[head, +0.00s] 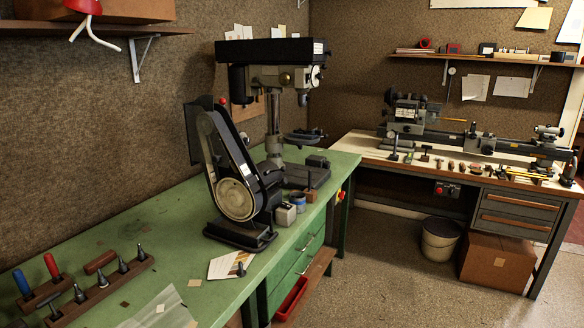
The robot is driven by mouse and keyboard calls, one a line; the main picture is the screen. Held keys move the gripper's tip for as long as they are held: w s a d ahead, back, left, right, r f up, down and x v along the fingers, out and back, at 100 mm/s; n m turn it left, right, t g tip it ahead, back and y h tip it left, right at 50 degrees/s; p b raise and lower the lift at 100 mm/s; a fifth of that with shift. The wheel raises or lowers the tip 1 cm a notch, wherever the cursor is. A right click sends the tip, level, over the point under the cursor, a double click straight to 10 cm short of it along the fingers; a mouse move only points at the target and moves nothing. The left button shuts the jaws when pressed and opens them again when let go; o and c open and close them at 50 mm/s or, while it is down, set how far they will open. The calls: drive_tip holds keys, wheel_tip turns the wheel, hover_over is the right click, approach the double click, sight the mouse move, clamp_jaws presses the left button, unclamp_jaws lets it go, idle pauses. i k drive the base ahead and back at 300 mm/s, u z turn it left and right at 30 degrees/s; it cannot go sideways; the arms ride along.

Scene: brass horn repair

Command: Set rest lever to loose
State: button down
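No rest lever can be made out clearly at this size. A black and grey belt grinder (236,196) stands on the green bench, with small dark parts at its right side that may include a rest. A lathe (470,140) stands on the far bench at the right; any small lever on it is too small to tell. My gripper is not in view.
The green bench (150,222) runs along the left wall. A drill press (274,80) stands behind the grinder. A wooden tool rack (100,295) lies front left. A bucket (440,240) and a cardboard box (497,262) stand under the lathe bench. The floor between is clear.

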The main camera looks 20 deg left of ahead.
sight(283, 169)
drive_tip(key=u, duration=0.2)
drive_tip(key=i, duration=0.75)
drive_tip(key=u, duration=0.8)
drive_tip(key=i, duration=0.5)
drive_tip(key=u, duration=0.65)
drive_tip(key=i, duration=0.55)
drive_tip(key=u, duration=0.35)
